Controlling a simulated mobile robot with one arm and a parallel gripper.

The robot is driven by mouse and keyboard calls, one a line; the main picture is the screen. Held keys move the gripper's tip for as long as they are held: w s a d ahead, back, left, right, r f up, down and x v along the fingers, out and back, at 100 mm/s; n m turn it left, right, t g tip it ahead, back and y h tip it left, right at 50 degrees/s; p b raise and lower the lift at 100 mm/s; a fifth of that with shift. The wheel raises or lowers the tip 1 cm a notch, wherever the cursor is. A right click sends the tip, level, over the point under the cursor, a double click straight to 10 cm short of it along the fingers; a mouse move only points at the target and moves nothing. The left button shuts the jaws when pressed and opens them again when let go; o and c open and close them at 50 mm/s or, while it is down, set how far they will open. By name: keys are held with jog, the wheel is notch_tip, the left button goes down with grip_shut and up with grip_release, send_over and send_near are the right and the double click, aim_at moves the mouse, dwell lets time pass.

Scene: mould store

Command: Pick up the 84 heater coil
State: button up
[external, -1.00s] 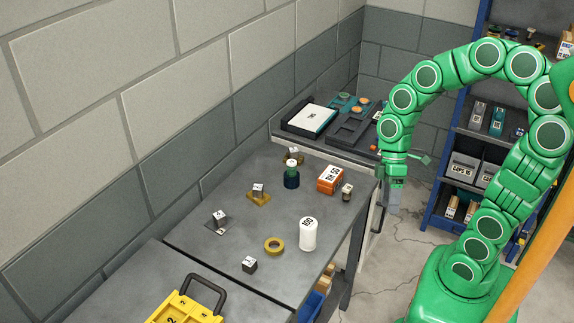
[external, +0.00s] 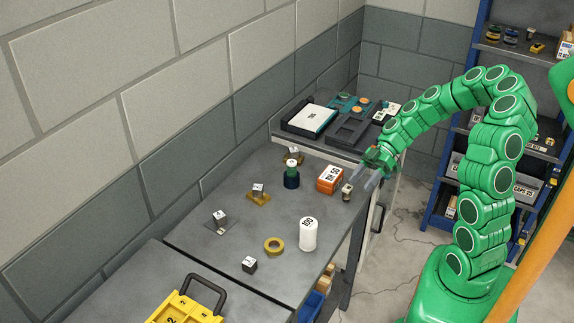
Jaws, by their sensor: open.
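I cannot read the number 84 on any piece, so I cannot tell which one is the heater coil. Small pieces with white-topped labels stand on the grey table: a dark cylinder (external: 347,193) at its right edge, a cube (external: 249,265) at the front, a cube on a dark plate (external: 220,217), a piece on a yellow base (external: 258,192) and a brown one (external: 293,155) at the back. My gripper (external: 363,181) is open and empty, fingers pointing down and left, just right of the dark cylinder. I cannot tell whether they touch it.
A yellow case (external: 185,307) is at the front. Trays (external: 352,128) lie on the bench behind.

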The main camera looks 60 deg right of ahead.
aim_at(351, 190)
jog(key=d+f+t, duration=0.1)
jog(key=d, duration=0.1)
jog(key=d+f+t, duration=0.1)
jog(key=d+f, duration=0.1)
jog(key=d, duration=0.1)
jog(key=d+f+t, duration=0.1)
jog(key=d+f, duration=0.1)
jog(key=d, duration=0.1)
jog(key=shift+w+t, duration=0.2)
jog(key=shift+t, duration=0.2)
jog(key=shift+x, duration=3.95)
jog(key=c, duration=1.1)
jog(key=shift+o, duration=0.2)
jog(key=shift+r, duration=0.1)
